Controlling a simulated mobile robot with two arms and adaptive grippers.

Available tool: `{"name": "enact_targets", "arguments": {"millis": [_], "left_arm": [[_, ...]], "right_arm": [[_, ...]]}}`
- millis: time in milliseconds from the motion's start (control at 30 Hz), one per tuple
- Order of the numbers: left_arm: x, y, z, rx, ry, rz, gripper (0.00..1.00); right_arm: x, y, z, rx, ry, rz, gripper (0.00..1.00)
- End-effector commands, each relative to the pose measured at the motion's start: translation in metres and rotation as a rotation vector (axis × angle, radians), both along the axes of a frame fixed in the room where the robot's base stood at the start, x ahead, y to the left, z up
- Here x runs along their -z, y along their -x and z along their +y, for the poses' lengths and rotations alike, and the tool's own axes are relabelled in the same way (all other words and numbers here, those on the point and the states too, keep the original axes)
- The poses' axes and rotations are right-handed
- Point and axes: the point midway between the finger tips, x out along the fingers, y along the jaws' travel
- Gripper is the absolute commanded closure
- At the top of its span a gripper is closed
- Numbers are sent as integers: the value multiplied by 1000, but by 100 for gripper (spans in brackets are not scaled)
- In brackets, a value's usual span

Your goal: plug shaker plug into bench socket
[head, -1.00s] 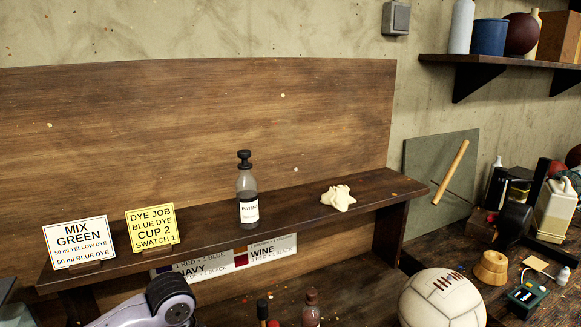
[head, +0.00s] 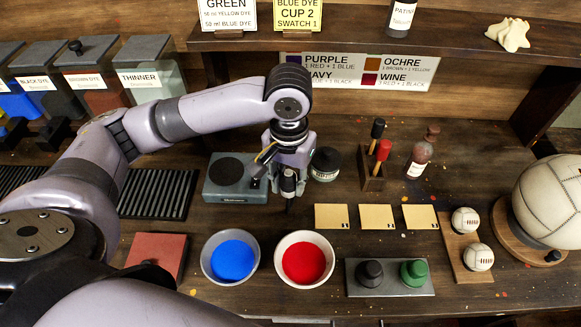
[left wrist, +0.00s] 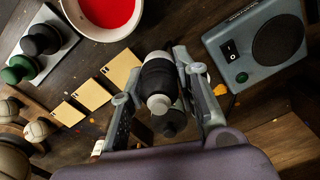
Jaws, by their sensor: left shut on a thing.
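The blue-grey shaker (head: 222,193) with a round black plate sits on the bench, left of my left gripper (head: 289,196). In the left wrist view the shaker (left wrist: 283,65) shows its switch. My left gripper, also in the left wrist view (left wrist: 164,92), is shut on a black thing with a pale grey end (left wrist: 158,104), held above the bench. I cannot tell for certain that it is the plug; no cord shows on it. I cannot make out the bench socket in either current view. My right gripper is out of view.
A black jar (head: 325,163) stands close right of the gripper. Blue (head: 231,260) and red (head: 305,262) dye bowls stand in front. A shelf (head: 350,47) crosses behind.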

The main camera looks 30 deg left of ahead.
Motion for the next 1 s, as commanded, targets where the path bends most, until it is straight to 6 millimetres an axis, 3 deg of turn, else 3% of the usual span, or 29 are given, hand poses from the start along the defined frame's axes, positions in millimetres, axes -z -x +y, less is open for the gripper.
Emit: {"name": "enact_targets", "arguments": {"millis": [33, 200, 400, 667, 1000], "left_arm": [[-5, -15, 2, -22, -2, 6, 96], [14, -67, 18, -82, -3, 7, 96], [43, -105, 48, -123, -2, 5, 96], [63, -119, 67, -133, 0, 1, 96], [83, -120, 68, -132, -1, 0, 96]], "right_arm": [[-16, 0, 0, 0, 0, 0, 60], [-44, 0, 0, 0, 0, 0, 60], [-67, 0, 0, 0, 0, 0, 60], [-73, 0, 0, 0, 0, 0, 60], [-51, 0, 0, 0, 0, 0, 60]]}}
